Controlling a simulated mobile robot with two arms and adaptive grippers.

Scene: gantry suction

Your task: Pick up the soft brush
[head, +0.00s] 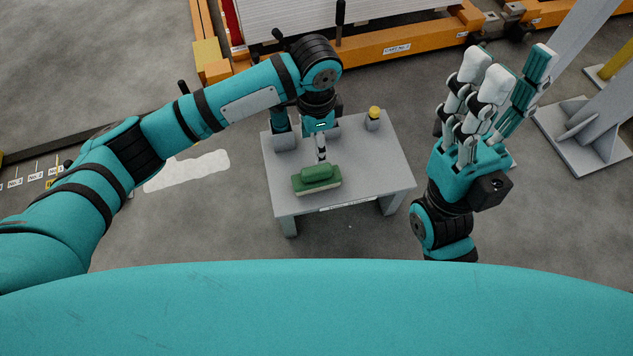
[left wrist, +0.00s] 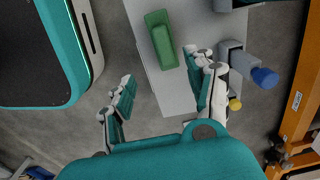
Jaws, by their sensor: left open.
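The soft brush (head: 317,179) has a green body and handle with a pale strip beneath. It lies on the grey table (head: 375,190) near its front left. In the left wrist view the green brush (left wrist: 162,40) lies ahead of the fingers. My left gripper (head: 320,145) is above the table, just behind the brush in the head view. Its fingers (left wrist: 162,92) are spread with nothing between them. The brush is apart from them in the picture. My right gripper (head: 500,75) is raised right of the table, fingers apart and empty.
A yellow-capped container (head: 374,118) stands at the table's back right. A blue-capped item (left wrist: 262,77) shows right of the left fingers in the wrist view. An orange-framed cart (head: 400,47) is behind the table and a grey post base (head: 580,135) is at right.

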